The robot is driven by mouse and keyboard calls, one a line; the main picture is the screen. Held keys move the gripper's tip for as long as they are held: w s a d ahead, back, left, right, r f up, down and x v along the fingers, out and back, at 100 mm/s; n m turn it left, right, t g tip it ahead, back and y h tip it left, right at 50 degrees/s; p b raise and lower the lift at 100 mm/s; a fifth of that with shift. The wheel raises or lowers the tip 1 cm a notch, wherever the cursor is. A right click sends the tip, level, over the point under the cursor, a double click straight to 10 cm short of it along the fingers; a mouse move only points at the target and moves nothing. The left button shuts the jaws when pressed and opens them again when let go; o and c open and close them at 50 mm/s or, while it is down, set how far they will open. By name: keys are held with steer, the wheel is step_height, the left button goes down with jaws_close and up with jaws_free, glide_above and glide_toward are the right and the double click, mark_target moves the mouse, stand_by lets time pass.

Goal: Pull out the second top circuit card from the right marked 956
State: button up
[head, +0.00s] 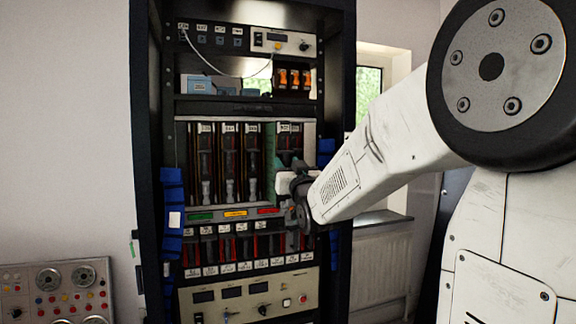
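A black equipment rack holds an upper row of upright circuit cards with small white labels on top, such as the card at the left (205,165) and one in the middle (252,165). The label numbers are too small to read, so I cannot tell which is 956. At the right end of the row, a pale green board face (269,150) shows beside a dark card (290,145). My gripper (287,184) is in front of the lower part of these right-end cards and hides them. Its fingers are too small and dark to show whether they hold anything.
A lower row of labelled cards (225,250) sits below a strip with green, orange and red labels (235,213). Blue cable bundles (172,215) hang on the left rack post. A control panel (58,290) stands at the lower left. A radiator (378,265) is at the right.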

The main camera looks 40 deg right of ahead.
steer(key=v, duration=0.7)
steer(key=shift+s, duration=0.25)
steer(key=shift+a+f, duration=0.1)
steer(key=shift+f, duration=0.05)
steer(key=s+a+f+n+g+y, duration=0.1)
steer(key=s+a+f+g+y, duration=0.1)
steer(key=s+a+f+g, duration=0.4)
steer(key=s+a+f+g+y, duration=0.25)
steer(key=a+f+g, duration=0.25)
steer(key=f, duration=0.4)
steer(key=s+a+f+g, duration=0.2)
steer(key=s+g, duration=0.1)
steer(key=s, duration=0.3)
steer(key=s+a+f+n+g+y, duration=0.1)
steer(key=s+a+f+g, duration=0.1)
steer(key=s, duration=0.5)
steer(key=s+a+f+n+g, duration=0.1)
steer(key=s+a+g, duration=0.1)
steer(key=s+g, duration=0.2)
steer(key=s, duration=0.3)
steer(key=shift+s+f+y, duration=0.25)
steer(key=shift+f+y, duration=0.1)
steer(key=shift+f, duration=0.05)
